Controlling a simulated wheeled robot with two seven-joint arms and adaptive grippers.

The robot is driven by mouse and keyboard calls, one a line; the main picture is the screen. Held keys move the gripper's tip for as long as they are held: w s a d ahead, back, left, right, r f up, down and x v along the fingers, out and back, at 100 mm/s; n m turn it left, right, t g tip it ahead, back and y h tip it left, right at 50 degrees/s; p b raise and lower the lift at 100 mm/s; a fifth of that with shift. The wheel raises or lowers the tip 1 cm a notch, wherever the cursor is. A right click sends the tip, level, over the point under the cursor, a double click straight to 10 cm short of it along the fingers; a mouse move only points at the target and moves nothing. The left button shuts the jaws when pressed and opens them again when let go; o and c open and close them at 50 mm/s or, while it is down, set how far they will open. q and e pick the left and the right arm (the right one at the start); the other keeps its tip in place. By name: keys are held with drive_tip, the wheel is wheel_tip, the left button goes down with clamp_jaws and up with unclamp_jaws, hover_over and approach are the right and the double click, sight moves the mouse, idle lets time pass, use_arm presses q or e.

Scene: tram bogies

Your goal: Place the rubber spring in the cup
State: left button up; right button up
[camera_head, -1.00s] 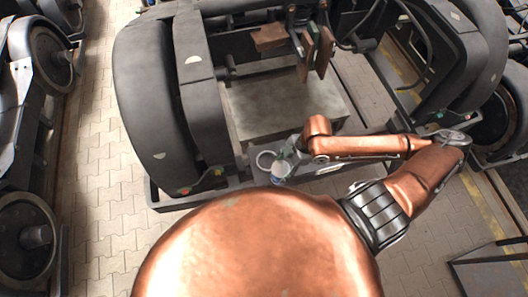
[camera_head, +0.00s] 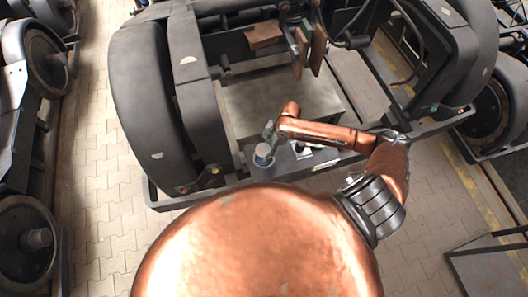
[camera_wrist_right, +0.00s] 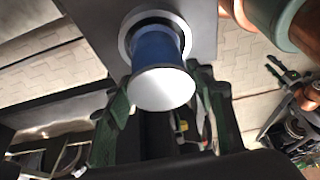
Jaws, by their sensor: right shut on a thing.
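The rubber spring (camera_wrist_right: 158,65) is a blue cylinder with a pale, flat round end; it also shows in the head view (camera_head: 262,150). My right gripper (camera_head: 269,135), with green fingers in the wrist view (camera_wrist_right: 164,103), is shut on it. The cup (camera_wrist_right: 128,48) is a pale ring on a grey plate. The far end of the spring overlaps the ring's opening; I cannot tell how deep it sits. In the head view the spring and gripper mostly cover the cup.
The cup is on the dark bogie frame (camera_head: 225,182), beside a large dark wheel (camera_head: 140,105). A grey block (camera_head: 285,105) lies behind my right arm. Brown pads (camera_head: 300,45) hang above it. Paved floor (camera_head: 95,190) is free at left.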

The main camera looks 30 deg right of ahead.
drive_tip(key=shift+f, duration=0.8)
drive_tip(key=o, duration=1.7)
drive_tip(key=shift+f, duration=0.1)
drive_tip(key=shift+s, duration=0.1)
drive_tip(key=b+v, duration=0.1)
drive_tip(key=v, duration=1.1)
